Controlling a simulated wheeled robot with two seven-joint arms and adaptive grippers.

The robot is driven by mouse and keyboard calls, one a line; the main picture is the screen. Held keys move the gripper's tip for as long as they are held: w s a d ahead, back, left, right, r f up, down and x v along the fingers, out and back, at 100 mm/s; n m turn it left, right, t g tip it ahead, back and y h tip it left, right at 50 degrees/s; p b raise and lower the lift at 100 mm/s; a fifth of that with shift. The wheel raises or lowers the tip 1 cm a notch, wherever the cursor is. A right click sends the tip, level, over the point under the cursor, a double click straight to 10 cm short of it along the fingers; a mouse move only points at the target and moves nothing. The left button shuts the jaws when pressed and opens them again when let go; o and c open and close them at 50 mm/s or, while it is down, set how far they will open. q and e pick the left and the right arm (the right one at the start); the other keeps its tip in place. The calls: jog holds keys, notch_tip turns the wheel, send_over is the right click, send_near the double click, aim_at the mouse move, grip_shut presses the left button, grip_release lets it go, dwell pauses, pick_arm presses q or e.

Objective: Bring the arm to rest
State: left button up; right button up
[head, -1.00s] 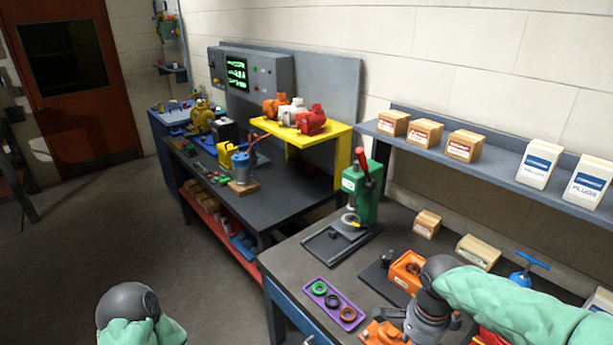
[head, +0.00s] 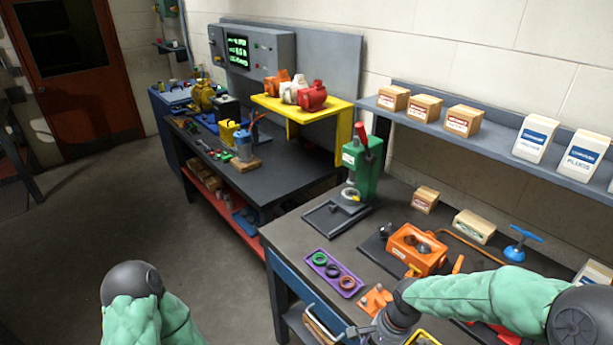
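My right arm reaches in from the right in a green sleeve, low over the front edge of the near bench. Its gripper (head: 366,334) is at the bottom of the head view, partly cut off by the frame, and its finger opening cannot be made out. My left arm (head: 140,310) shows only as a green sleeve and a dark round joint at the lower left, over the floor. The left gripper is out of the frame.
The near bench holds an orange housing (head: 417,250), a purple tray with rings (head: 334,273), a green press (head: 361,167) and a blue-handled part (head: 522,243). An orange block (head: 376,300) lies beside my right gripper. Open floor (head: 90,220) lies at left.

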jog(key=s+a+f+n, duration=0.2)
jog(key=s+f, duration=0.1)
jog(key=f, duration=0.4)
jog(key=s+a+f+n+y, duration=0.1)
jog(key=s+a+f+n, duration=0.1)
jog(key=f, duration=0.5)
jog(key=s+a+f+n+b, duration=0.1)
jog(key=s+a+f+n, duration=0.2)
jog(key=s+f, duration=0.3)
notch_tip(320, 180, down, 2)
jog(key=shift+s+a+f+t+y, duration=0.1)
jog(key=shift+s+a+t+y, duration=0.2)
jog(key=shift+y, duration=0.1)
